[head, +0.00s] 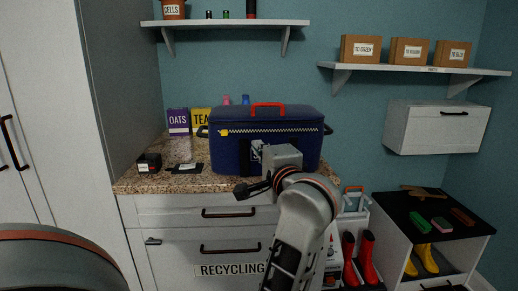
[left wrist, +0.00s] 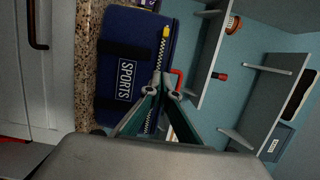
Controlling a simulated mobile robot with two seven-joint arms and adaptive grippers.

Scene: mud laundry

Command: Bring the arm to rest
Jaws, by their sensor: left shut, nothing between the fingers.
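My left gripper (head: 246,190) is in front of the counter and the blue sports bag (head: 225,153), its dark fingers pointing left in the head view. In the left wrist view the fingers of the left gripper (left wrist: 165,88) come together, shut and empty, with the bag (left wrist: 120,62) behind them. I cannot tell the exact gap to the bag. My left arm rises from the bottom middle of the head view and hides part of the drawers. My right gripper is not in view.
The granite counter (head: 150,184) holds the bag, an OATS box (head: 179,122), a TEA box (head: 201,116) and a small dark box (head: 149,162). Drawers marked RECYCLING (head: 230,269) are below. Red boots (head: 366,257) and a black-topped bench (head: 400,205) stand right. Shelves (head: 415,68) hang above.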

